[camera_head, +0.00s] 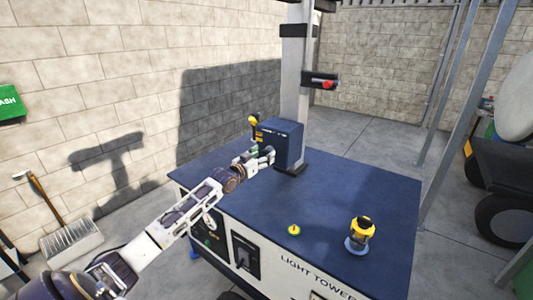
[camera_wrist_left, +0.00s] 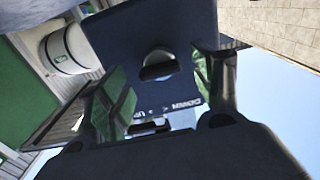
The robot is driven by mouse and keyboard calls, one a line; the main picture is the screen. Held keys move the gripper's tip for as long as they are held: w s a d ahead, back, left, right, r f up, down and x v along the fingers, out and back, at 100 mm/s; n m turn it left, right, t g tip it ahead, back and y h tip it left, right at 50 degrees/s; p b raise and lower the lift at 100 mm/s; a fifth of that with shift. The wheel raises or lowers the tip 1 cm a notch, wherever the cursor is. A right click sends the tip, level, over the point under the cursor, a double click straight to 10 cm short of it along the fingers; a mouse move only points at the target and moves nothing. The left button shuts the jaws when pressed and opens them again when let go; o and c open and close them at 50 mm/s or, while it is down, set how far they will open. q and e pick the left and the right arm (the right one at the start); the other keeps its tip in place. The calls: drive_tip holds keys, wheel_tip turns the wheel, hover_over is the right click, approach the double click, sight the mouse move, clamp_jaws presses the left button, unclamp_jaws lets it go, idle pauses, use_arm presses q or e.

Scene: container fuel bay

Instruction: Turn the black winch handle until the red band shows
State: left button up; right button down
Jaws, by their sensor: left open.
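The dark blue winch box (camera_head: 281,142) stands at the foot of the pale mast on the blue deck. In the left wrist view its face (camera_wrist_left: 188,22) shows a round silver hub (camera_wrist_left: 160,57) with a black bar across it, and "UP" and "DOWN" lettering below. I cannot tell whether the bar is part of the winch handle. My left gripper (camera_head: 266,157) is at the near left side of the box. In the wrist view its open fingers (camera_wrist_left: 160,84) lie either side of the hub, with nothing visibly gripped. No red band shows on the winch. My right gripper is out of view.
A yellow-topped piece (camera_head: 254,120) rises by the box's left edge. The mast (camera_head: 295,75) carries a black bracket with a red part (camera_head: 328,84). A small yellow-green knob (camera_head: 294,230) and a yellow-black item (camera_head: 361,230) stand on the otherwise clear deck (camera_head: 385,190).

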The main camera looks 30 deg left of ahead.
sight(268, 151)
use_arm(q)
drive_tip(key=shift+w+d, duration=0.1)
drive_tip(key=shift+w, duration=1.35)
drive_tip(key=c, duration=1)
drive_tip(key=shift+c, duration=0.2)
drive_tip(key=shift+m, duration=0.5)
